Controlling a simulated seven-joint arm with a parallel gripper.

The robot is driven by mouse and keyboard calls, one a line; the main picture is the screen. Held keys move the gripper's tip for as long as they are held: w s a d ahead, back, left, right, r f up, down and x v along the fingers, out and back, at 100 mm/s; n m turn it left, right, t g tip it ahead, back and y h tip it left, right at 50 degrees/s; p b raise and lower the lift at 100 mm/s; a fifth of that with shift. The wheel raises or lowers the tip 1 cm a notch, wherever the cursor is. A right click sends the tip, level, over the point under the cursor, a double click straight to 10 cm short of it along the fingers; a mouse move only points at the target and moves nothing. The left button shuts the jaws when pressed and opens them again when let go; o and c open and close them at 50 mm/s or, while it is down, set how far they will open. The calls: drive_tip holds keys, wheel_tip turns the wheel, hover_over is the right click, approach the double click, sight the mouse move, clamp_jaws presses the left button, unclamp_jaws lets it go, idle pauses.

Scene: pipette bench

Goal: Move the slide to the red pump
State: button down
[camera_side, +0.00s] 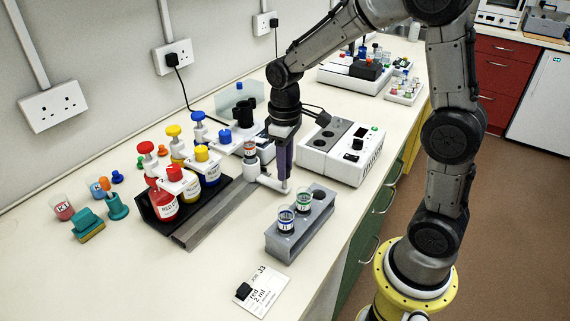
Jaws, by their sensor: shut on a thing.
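The slide (268,182) is a white carriage with an arm, at the far end of a grey rail (205,220). A small vial with an orange-red band (250,150) stands on it. My gripper (286,182) points down at the outer end of the slide's arm and is shut on its handle, which the fingers mostly hide. The red pump (164,204) is a red bottle with a red top, at the near left end of a black stand. The yellow pump (190,184) and blue pump (210,170) stand behind it. The slide is beyond the blue pump, away from the red one.
A grey rack (290,245) with two capped vials stands right of the rail. A card (262,292) lies in front. A white device (343,152) is behind right. Small coloured parts and a teal stand (117,206) are at left. The front-left bench is clear.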

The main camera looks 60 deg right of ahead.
drive_tip(key=shift+r, duration=0.1)
drive_tip(key=a, duration=2.2)
drive_tip(key=shift+a, duration=0.1)
drive_tip(key=c, duration=0.7)
unclamp_jaws()
drive_tip(key=shift+o, duration=0.7)
wheel_tip(320, 180, up, 14)
